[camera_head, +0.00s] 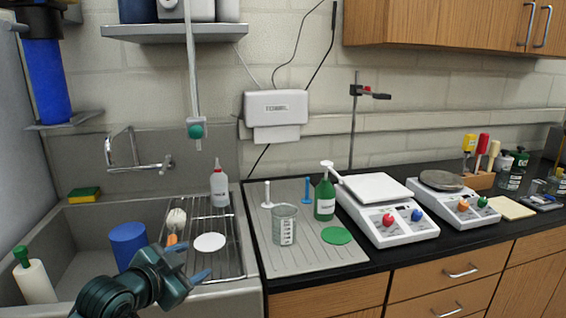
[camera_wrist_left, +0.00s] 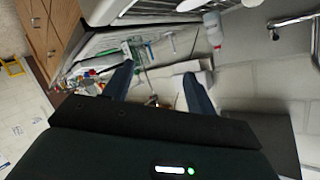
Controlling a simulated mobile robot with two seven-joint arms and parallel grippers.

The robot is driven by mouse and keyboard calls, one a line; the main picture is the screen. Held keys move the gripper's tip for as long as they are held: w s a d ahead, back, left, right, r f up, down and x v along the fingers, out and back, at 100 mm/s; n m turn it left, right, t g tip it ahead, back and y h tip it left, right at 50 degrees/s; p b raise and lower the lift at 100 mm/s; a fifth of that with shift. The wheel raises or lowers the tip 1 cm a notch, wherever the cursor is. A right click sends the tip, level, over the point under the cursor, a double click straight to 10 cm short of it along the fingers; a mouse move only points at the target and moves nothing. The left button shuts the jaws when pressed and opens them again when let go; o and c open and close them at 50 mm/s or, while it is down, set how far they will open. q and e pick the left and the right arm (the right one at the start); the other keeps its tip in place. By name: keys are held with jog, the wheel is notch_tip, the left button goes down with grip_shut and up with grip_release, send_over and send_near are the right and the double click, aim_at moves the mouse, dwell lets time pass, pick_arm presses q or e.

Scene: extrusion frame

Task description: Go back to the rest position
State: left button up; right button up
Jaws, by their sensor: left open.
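My left gripper (camera_head: 190,261) is at the lower left of the head view, over the sink area in front of the drying rack. Its two blue fingers are apart. In the left wrist view the fingers of the left gripper (camera_wrist_left: 158,72) are also spread, with nothing held between them. My right gripper is in neither view.
A blue cylinder (camera_head: 128,245) stands left of my gripper in the sink. The rack (camera_head: 222,250) holds an orange-handled brush (camera_head: 174,225), a white disc (camera_head: 209,242) and a bottle (camera_head: 219,188). Right of it, a grey mat (camera_head: 315,262) carries a beaker (camera_head: 285,224) and a green bottle (camera_head: 325,197).

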pick_arm(q)
jog(key=s+d+f+n+g, duration=0.1)
jog(key=s+f+n, duration=0.1)
jog(key=s+f, duration=0.45)
jog(key=s+d+f+n, duration=0.2)
jog(key=s+f, duration=0.2)
jog(key=f, duration=0.6)
jog(key=s+f+n+y, duration=0.1)
jog(key=s+f+n, duration=0.1)
jog(key=s+f, duration=0.3)
jog(key=s+f+n+g+y, duration=0.1)
jog(key=s+f, duration=0.4)
jog(key=s, duration=0.6)
jog(key=shift+d+f+n+g, duration=0.15)
jog(key=shift+d+n+g, duration=0.15)
jog(key=shift+d+n, duration=0.15)
